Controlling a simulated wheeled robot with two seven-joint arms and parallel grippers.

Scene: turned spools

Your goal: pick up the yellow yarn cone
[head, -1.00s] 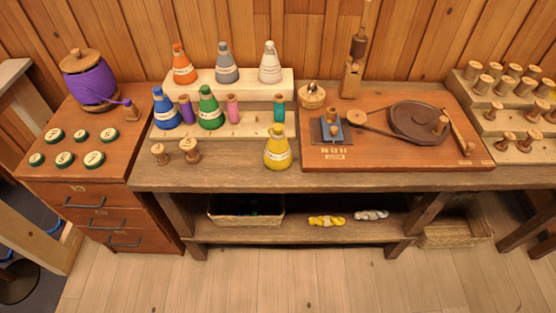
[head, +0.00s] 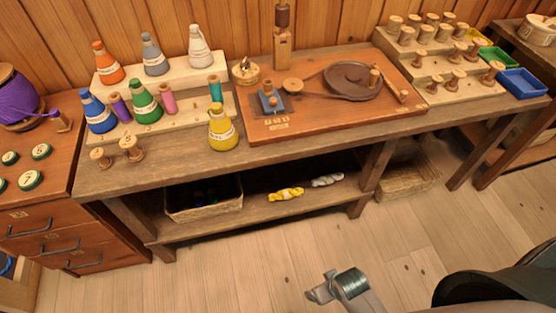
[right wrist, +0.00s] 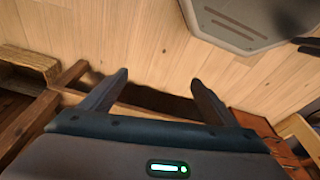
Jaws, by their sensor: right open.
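The yellow yarn cone (head: 222,130) stands upright on the front edge of the wooden workbench (head: 180,160), between the stepped cone rack and the red-brown winder board. My right gripper (head: 322,290) is low over the floor, in front of the bench and well away from the cone. In the right wrist view its two fingers (right wrist: 155,88) are spread apart with nothing between them. The yellow cone does not show in that view. My left gripper is not in view.
A stepped rack (head: 215,98) beside the cone holds several other cones and spools. Two wooden spools (head: 131,149) stand at the bench's front left. The winder board (head: 310,120) lies right of the cone. The floor in front is clear.

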